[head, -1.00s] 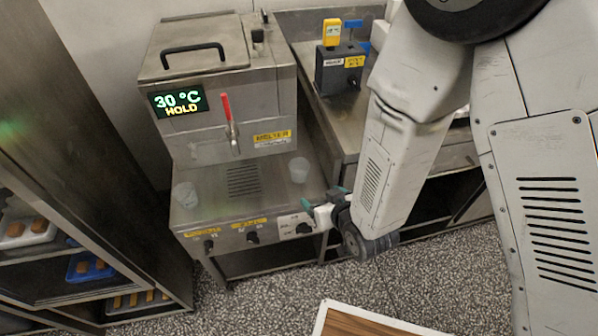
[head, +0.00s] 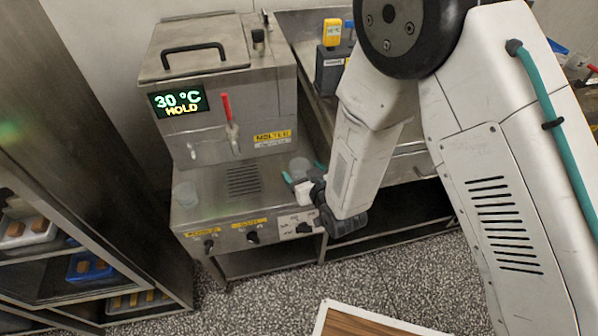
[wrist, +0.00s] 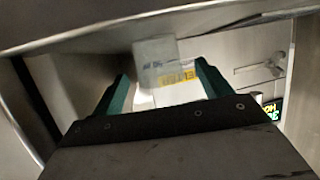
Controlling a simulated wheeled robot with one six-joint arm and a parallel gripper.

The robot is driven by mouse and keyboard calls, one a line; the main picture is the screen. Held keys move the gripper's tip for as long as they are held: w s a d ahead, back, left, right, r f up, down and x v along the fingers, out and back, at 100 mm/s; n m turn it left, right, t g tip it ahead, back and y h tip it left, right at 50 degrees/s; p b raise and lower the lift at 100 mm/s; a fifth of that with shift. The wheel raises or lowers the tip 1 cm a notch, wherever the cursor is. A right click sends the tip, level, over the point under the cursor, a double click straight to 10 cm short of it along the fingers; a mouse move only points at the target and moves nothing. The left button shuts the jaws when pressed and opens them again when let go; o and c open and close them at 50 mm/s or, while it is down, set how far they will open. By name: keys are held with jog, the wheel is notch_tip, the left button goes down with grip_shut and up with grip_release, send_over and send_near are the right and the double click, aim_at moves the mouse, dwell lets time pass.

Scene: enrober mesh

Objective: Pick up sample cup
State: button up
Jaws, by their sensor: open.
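A translucent sample cup (head: 299,165) stands on the melter's steel ledge at its right side, partly hidden by my gripper in the head view.
The melter (head: 215,100) has a red-handled tap (head: 228,112) above the ledge and a display reading 30 °C HOLD. Knobs line the ledge front. A steel table with a dark box (head: 330,72) stands at the right. A shelf rack (head: 75,200) with trays stands at the left.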

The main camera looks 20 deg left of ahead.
aim_at(299, 171)
jog(key=shift+x, duration=1.45)
jog(key=c, duration=1)
jog(key=shift+c, duration=0.2)
jog(key=shift+r, duration=0.15)
